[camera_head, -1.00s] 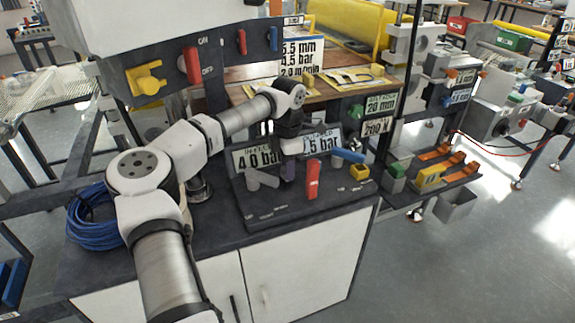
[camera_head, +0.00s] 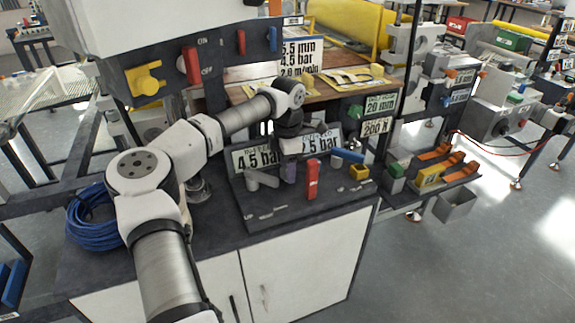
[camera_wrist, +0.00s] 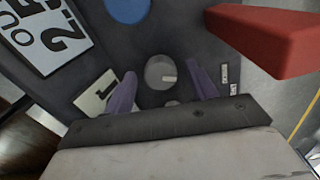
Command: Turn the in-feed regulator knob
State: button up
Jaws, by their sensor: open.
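My gripper (camera_wrist: 162,88) points down at the dark bench panel, its two purple fingers spread apart. It also shows in the head view (camera_head: 289,172). A round grey knob (camera_wrist: 160,72) with a pale mark shows between and just beyond the fingertips in the wrist view, with no clear contact. It looks like the in-feed regulator knob. In the head view my gripper hides it. Behind my gripper, the left plate (camera_head: 256,157) reads 4.5 bar. The right plate (camera_head: 322,142), partly covered, reads 2.5 bar.
A red lever (camera_head: 312,180) stands close to the right of my gripper. A blue handle (camera_head: 347,155) and a yellow block (camera_head: 360,172) are farther right. A grey handle (camera_head: 262,178) is close on the left. The panel's front strip is mostly clear.

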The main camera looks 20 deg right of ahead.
notch_tip(320, 180, up, 14)
jog(key=b, duration=0.2)
jog(key=shift+f, duration=0.1)
dwell(0.5)
